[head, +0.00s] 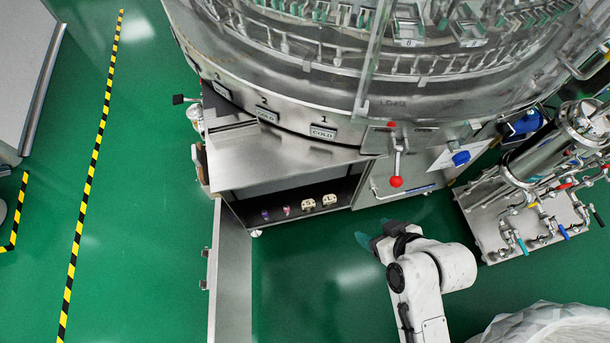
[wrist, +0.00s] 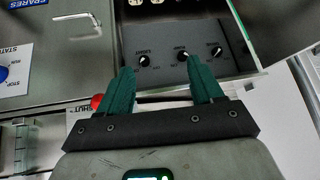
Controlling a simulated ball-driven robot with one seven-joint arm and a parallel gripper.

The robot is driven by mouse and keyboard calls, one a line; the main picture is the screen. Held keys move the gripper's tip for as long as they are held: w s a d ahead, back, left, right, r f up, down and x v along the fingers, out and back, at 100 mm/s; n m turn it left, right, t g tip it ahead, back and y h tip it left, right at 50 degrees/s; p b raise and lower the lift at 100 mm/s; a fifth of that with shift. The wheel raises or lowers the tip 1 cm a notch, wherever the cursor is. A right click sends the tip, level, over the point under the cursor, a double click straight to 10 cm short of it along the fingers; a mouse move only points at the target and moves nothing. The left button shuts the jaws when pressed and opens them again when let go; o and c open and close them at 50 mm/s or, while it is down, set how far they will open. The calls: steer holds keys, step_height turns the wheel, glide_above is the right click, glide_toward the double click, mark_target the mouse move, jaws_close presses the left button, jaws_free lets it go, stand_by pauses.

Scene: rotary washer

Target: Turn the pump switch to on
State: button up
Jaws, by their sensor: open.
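A dark control panel (wrist: 185,70) in the wrist view carries three small black rotary knobs with white marks. The middle knob (wrist: 183,57) has a small blurred label that seems to read PUMP; I take it as the pump switch. The left knob (wrist: 144,60) is labelled LIGHT. The right knob (wrist: 216,51) has an unreadable label. My gripper (wrist: 163,76) is open and empty, its teal fingers spread below the panel, apart from the knobs. In the head view my gripper (head: 370,243) is in front of the washer's lower cabinet; the knobs cannot be made out there.
A red ball (wrist: 97,102) shows beside my left finger. A red-ended lever (head: 396,180) is on the washer front. A cabinet door (head: 229,275) stands open at left. A pipe-and-valve unit (head: 530,215) stands at right. Green floor (head: 310,280) is clear left of my arm.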

steer(key=w+a+f+t+y+b, duration=0.1)
steer(key=w+a+f+t+b, duration=0.5)
steer(key=a+f+b, duration=0.35)
steer(key=w+a+f+t+y+b, duration=0.1)
steer(key=w+a+f+t+b, duration=0.45)
steer(key=a+f+b, duration=0.35)
steer(key=d+b+x, duration=0.1)
steer(key=b+x, duration=0.3)
steer(key=x, duration=0.6)
steer(key=shift+w+f+n, duration=0.4)
steer(key=shift+w+f, duration=0.15)
steer(key=shift+d, duration=0.15)
steer(key=c, duration=1.1)
